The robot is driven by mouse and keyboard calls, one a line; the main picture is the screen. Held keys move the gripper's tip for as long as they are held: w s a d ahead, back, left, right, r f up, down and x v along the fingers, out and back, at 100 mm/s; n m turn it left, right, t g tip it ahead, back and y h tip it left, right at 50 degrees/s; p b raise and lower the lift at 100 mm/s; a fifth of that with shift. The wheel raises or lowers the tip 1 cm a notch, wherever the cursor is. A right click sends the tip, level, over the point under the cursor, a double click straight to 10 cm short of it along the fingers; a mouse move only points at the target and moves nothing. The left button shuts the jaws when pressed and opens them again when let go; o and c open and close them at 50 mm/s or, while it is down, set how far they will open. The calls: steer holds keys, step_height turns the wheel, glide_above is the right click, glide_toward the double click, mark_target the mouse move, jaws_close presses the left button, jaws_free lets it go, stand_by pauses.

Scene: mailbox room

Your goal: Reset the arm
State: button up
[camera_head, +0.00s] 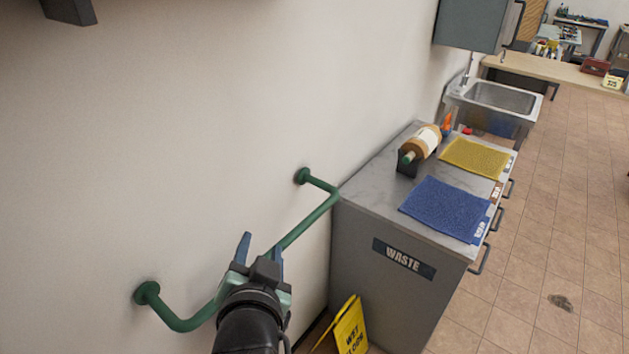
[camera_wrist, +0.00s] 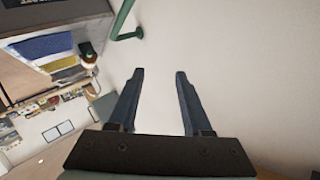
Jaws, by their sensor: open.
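My gripper (camera_head: 261,246) is at the lower middle of the head view, its two blue-grey fingers pointing up and away along the white wall. In the wrist view my gripper (camera_wrist: 160,76) shows both fingers spread apart with nothing between them. It is open and empty. In the head view it overlaps the middle of a green wall rail (camera_head: 315,213) and hides part of it. I cannot tell whether it touches the rail. An end of the rail also shows at the top of the wrist view (camera_wrist: 122,30).
A grey cabinet marked WASTE (camera_head: 365,262) stands right of my gripper, with a blue mat (camera_head: 446,208), a yellow mat (camera_head: 474,158) and a paper roll (camera_head: 425,141) on top. A yellow wet-floor sign (camera_head: 350,328) stands before it. A sink (camera_head: 502,97) is beyond. Tiled floor at right is open.

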steer(key=d+r+n+t, duration=0.1)
steer(key=d+r+t, duration=0.15)
steer(key=r, duration=0.75)
steer(key=d+r+n+t, duration=0.1)
steer(key=r+t, duration=0.3)
steer(key=r, duration=0.7)
steer(key=s+d+r+n+t, duration=0.1)
steer(key=s+r+t, duration=0.1)
steer(key=r, duration=0.5)
steer(key=s+d+r+n+t, duration=0.1)
steer(key=s+d+r+t, duration=0.1)
steer(key=s+r, duration=0.3)
steer(key=s+d+r+n+t+h, duration=0.1)
steer(key=s+r+t, duration=0.2)
steer(key=r, duration=0.5)
steer(key=shift+s+d+r, duration=0.25)
steer(key=shift+s+r, duration=0.15)
steer(key=shift+s, duration=0.15)
